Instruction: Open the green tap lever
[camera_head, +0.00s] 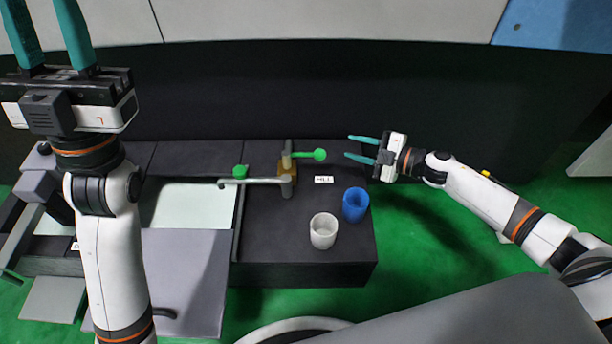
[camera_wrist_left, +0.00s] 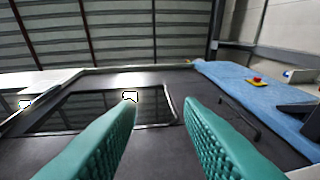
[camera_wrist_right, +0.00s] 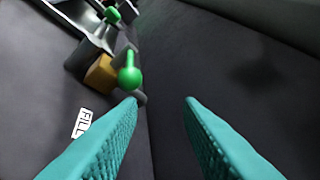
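The green tap lever (camera_head: 318,155) sticks out to the right from the top of the tap, above its brass-coloured body (camera_head: 287,170). A grey spout (camera_head: 252,181) runs left from the tap. In the right wrist view the lever's round green end (camera_wrist_right: 130,78) is ahead, just beyond the left fingertip. My right gripper (camera_head: 348,147) is open and empty, to the right of the lever and apart from it in the head view. My left gripper (camera_head: 45,5) is raised at the upper left, fingers up, open and empty.
A second green knob (camera_head: 240,171) is near the spout. A label (camera_head: 324,180), a white cup (camera_head: 323,231) and a blue cup (camera_head: 355,204) are on the dark counter (camera_head: 300,252). A pale basin (camera_head: 195,204) lies left. A dark wall (camera_head: 300,95) stands behind.

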